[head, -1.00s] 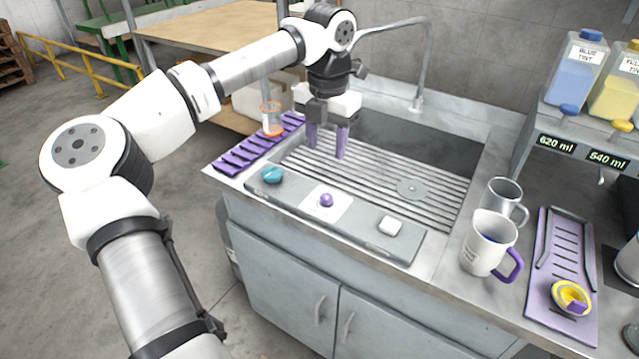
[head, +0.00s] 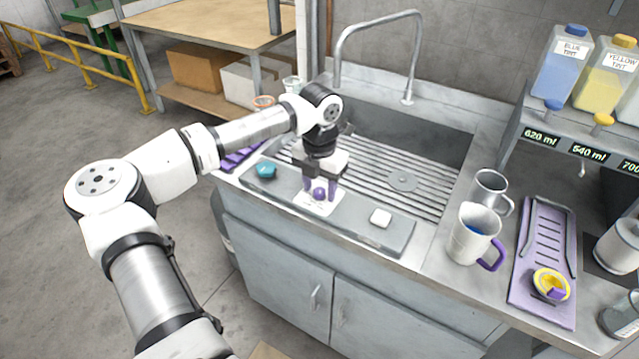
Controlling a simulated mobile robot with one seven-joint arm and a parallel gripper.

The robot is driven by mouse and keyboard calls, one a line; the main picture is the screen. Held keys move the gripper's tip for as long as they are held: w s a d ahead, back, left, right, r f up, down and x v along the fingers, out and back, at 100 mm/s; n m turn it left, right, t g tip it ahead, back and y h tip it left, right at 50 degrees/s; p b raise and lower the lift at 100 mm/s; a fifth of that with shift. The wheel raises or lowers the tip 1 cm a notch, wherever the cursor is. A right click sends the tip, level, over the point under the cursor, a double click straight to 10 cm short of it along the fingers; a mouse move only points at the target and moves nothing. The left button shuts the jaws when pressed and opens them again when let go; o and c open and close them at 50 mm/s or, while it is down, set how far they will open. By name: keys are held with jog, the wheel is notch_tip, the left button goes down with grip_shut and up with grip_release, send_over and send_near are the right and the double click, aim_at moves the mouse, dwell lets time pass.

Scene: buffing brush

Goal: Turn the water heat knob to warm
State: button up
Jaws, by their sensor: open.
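A grey control panel (head: 350,222) runs along the front edge of the sink. On it are a teal knob (head: 265,170) at the left, a purple knob (head: 319,193) on a white square plate (head: 318,206) in the middle, and a white square button (head: 380,217) at the right. I cannot read which one sets the water heat.
The sink's slatted rack (head: 385,165) and faucet (head: 372,40) lie behind the panel. A purple slatted mat (head: 238,160) is partly hidden by my arm.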

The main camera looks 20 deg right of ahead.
jog(key=c, duration=1)
